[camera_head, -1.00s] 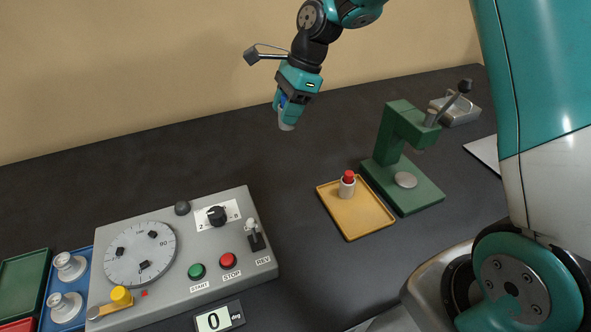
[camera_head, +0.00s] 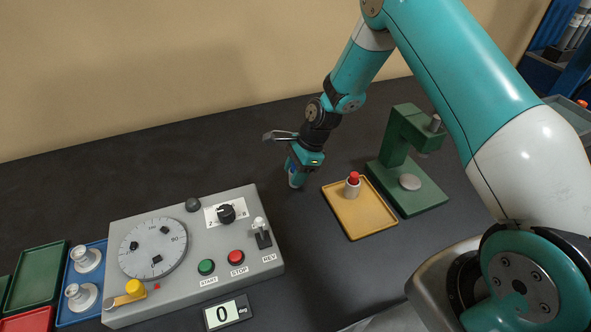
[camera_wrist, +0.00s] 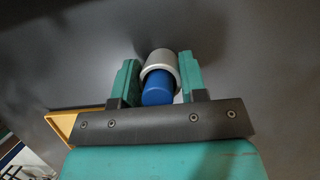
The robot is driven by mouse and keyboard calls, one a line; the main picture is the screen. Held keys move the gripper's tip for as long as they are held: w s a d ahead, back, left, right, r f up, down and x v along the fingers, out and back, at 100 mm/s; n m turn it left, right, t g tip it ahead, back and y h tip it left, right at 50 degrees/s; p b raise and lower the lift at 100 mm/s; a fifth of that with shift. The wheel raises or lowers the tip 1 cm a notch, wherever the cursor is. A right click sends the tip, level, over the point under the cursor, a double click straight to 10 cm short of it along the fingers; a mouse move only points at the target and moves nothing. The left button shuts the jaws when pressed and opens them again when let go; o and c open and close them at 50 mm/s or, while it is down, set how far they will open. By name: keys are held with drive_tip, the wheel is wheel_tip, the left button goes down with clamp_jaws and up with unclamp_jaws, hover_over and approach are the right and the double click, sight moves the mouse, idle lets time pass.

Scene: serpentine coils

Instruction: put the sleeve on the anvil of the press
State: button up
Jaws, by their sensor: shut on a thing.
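My gripper (camera_head: 295,176) is shut on a pale grey sleeve (camera_wrist: 159,62) with a blue cylinder (camera_wrist: 158,88) in it. The fingers (camera_wrist: 156,80) close on its two sides in the wrist view. The green press (camera_head: 400,140) stands to the right. Its anvil (camera_head: 409,182), a bare round grey disc, sits on the press base. My arm hides the press's lever.
The yellow tray (camera_head: 362,222) holds a pale piece with a red top (camera_head: 353,186), between my gripper and the press. A grey control box (camera_head: 190,250) with dial and buttons stands at left. A blue tray (camera_head: 75,316) holds white parts. The bench behind is clear.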

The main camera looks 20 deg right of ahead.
drive_tip(key=shift+f, duration=0.2)
drive_tip(key=o, duration=1)
drive_tip(key=shift+r, duration=0.15)
